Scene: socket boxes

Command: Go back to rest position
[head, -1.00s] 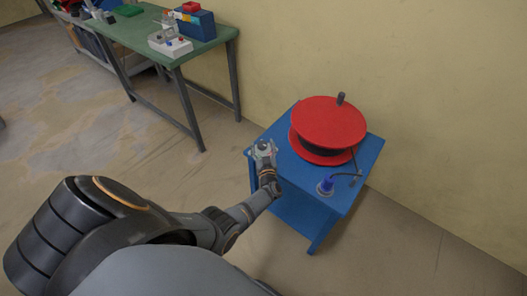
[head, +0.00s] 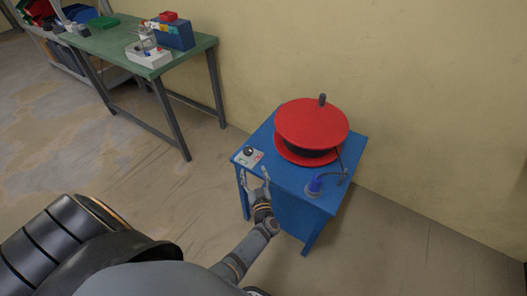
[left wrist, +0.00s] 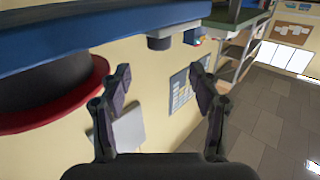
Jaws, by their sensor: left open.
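My left gripper (head: 262,180) is open and empty at the front left edge of the blue table (head: 282,180). Its two spread fingers also show in the left wrist view (left wrist: 163,88), with nothing between them. A small light grey socket box (head: 248,156) with a dark round knob and a red mark sits on the table's left corner, just beyond the fingertips and apart from them. My right gripper is not in view.
A green workbench (head: 110,40) holds a blue box (head: 174,34) and a white socket box (head: 148,58). Floor left of the table is clear.

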